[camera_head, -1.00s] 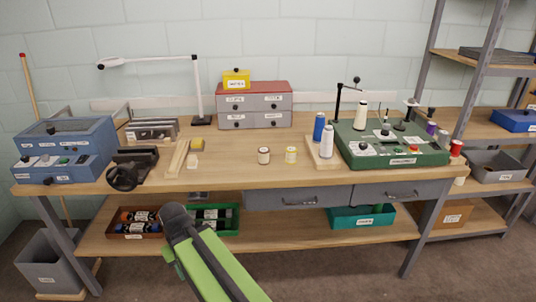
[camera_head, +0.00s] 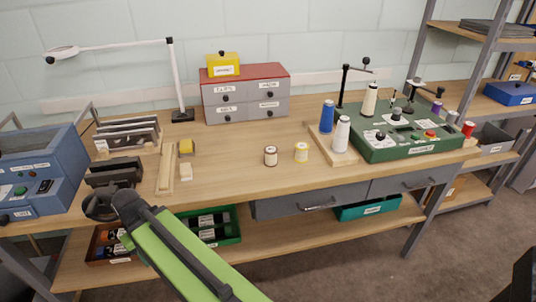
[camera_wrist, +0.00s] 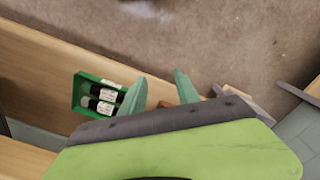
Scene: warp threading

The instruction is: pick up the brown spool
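The brown spool (camera_head: 270,156) is a small upright spool with a pale label and dark brown ends. It stands on the wooden bench top, left of a similar yellow spool (camera_head: 301,152). My gripper (camera_wrist: 157,82) shows two teal fingers spread apart in the wrist view, with nothing held between them. In the head view my green arm hides most of the gripper, which is low at the bench's front edge, left of and well away from the brown spool. The brown spool is not seen in the wrist view.
A wooden stand with blue (camera_head: 327,115) and white spools (camera_head: 341,134) is right of the small spools, beside a green machine (camera_head: 400,150). Green (camera_head: 232,226) and reddish bins sit on the lower shelf. Bench around the brown spool is clear.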

